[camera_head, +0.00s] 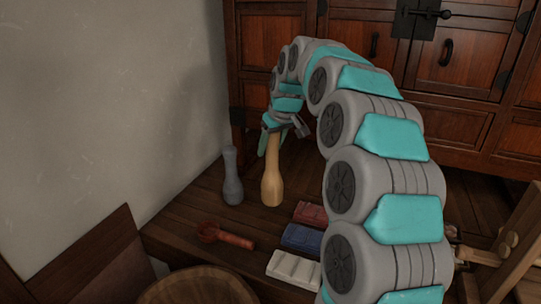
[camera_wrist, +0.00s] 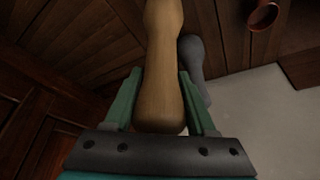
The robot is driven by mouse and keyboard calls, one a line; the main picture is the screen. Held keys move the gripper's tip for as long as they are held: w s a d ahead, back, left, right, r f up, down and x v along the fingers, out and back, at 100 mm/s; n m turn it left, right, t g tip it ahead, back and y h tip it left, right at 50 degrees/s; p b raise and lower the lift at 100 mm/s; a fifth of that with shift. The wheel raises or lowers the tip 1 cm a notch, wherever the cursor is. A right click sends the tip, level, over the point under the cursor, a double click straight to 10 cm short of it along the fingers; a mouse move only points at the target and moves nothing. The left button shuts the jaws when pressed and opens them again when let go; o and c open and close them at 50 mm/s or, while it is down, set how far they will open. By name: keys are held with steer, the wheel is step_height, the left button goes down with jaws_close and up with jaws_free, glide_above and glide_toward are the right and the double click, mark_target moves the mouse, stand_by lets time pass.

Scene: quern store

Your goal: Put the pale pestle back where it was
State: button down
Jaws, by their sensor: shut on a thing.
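The pale pestle (camera_head: 271,178) is light wood, upright, with its wide end down. My gripper (camera_head: 272,140) is shut on its upper end, and the fingers also show on either side of it in the wrist view (camera_wrist: 160,100). The pestle's lower end is at or just above the dark plank surface (camera_head: 190,222); I cannot tell whether it touches. A grey pestle (camera_head: 232,178) stands upright just to its left, apart from it. In the wrist view the grey pestle (camera_wrist: 192,58) is partly hidden behind the pale one and a finger.
A red-brown ladle-like tool (camera_head: 226,236) lies in front. Red (camera_head: 310,213), blue (camera_head: 301,238) and white (camera_head: 293,268) blocks lie to its right. A round wooden vessel (camera_head: 198,284) is at the bottom edge. A wall (camera_head: 110,110) and cabinet (camera_head: 265,50) stand behind.

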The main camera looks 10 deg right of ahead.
mark_target(270, 155)
steer(key=shift+f, duration=1.4)
steer(key=shift+c, duration=1.1)
jaws_free()
steer(key=shift+f, duration=0.15)
steer(key=v, duration=1.1)
steer(key=shift+r, duration=0.25)
steer(key=shift+s+d+r, duration=0.1)
steer(key=shift+s+r, duration=0.2)
steer(key=shift+r, duration=0.05)
